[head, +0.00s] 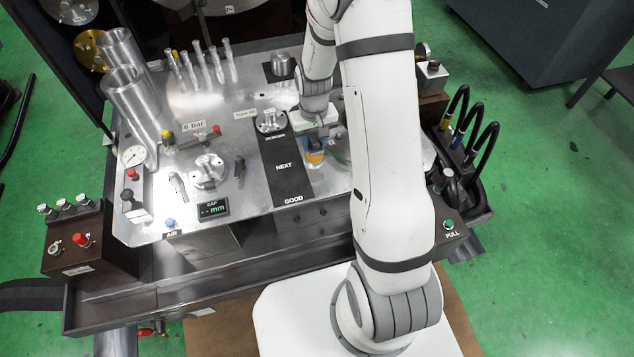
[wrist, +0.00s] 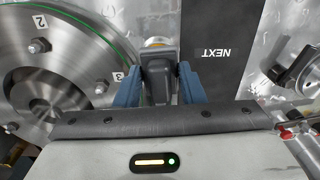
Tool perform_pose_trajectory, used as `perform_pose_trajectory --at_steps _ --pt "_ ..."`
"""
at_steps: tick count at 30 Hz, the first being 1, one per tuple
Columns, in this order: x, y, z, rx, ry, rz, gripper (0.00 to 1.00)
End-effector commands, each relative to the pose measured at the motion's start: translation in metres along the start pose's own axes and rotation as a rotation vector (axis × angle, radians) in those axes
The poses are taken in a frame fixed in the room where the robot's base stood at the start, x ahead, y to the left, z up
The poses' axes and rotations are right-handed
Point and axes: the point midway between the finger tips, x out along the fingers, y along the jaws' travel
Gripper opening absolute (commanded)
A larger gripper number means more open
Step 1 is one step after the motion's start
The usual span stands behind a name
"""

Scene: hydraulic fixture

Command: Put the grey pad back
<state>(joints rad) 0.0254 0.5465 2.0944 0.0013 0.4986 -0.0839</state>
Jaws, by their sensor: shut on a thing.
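My gripper (head: 317,146) is low over the plate, just right of the black strip, and my arm hides part of it. In the wrist view my gripper's blue fingers (wrist: 160,88) are shut on a dark grey block, which I take to be the grey pad (wrist: 160,66). A round silver and yellow-orange part (wrist: 158,43) shows just beyond the block; it also shows below the fingers in the head view (head: 314,158). I cannot tell whether it touches the pad.
The black strip (head: 285,167) reads NEXT and GOOD, with a flanged metal part (head: 270,122) at its far end. A large bolted disc (wrist: 55,60) is close on the left in the wrist view. Another flanged part (head: 208,171) and a gap display (head: 214,208) stand left.

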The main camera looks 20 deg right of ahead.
Motion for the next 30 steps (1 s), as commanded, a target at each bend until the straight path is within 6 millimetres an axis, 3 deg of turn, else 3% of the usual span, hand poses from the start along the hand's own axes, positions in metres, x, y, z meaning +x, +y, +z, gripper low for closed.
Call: perform_pose_trajectory --at_steps 9,15,24,30 --pt "-0.022 0.002 0.047 -0.238 0.005 0.002 0.10" --pt "-0.031 0.001 0.067 -0.328 0.000 0.001 0.10" --pt "0.017 0.001 0.071 -0.340 -0.007 -0.001 0.10" --pt "0.032 0.001 0.070 -0.339 -0.003 0.000 0.10"
